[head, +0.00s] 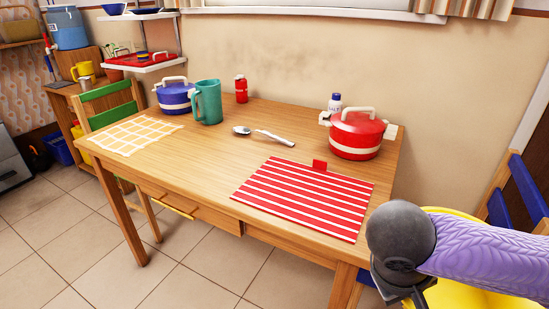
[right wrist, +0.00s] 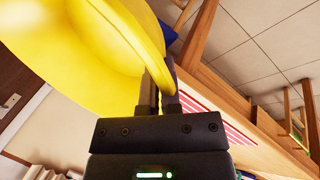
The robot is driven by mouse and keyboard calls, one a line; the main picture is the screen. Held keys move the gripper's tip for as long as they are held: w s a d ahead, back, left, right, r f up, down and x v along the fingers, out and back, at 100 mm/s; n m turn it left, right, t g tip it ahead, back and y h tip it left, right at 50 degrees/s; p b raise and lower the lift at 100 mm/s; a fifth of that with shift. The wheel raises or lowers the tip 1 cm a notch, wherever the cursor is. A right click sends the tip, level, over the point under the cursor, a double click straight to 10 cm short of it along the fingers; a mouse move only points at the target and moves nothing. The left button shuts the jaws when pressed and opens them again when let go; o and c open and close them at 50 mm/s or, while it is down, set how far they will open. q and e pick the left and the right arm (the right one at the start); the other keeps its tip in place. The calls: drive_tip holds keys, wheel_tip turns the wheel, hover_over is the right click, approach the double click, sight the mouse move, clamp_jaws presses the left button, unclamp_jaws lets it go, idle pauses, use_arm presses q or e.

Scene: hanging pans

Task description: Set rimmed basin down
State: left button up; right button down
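A yellow rimmed basin (head: 470,295) is at the lower right of the head view, partly hidden by my right arm. In the right wrist view the basin (right wrist: 95,50) fills the upper left, and its rim runs between the fingers of my right gripper (right wrist: 160,80). The right gripper is shut on that rim. The basin is held in the air beyond the table's right front corner. A red and white striped mat (head: 305,197) lies on the wooden table (head: 215,150). My left gripper is not in view.
A spoon (head: 264,134), teal pitcher (head: 207,103), blue pot (head: 174,96) and yellow checked cloth (head: 135,134) are further left. The striped mat is bare.

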drive_tip(key=s+a+r+m, duration=0.1)
drive_tip(key=a+r+m, duration=0.1)
drive_tip(key=a+r, duration=0.2)
drive_tip(key=shift+s+a+r+g, duration=0.15)
drive_tip(key=shift+a+r+g, duration=0.25)
drive_tip(key=shift+a, duration=0.1)
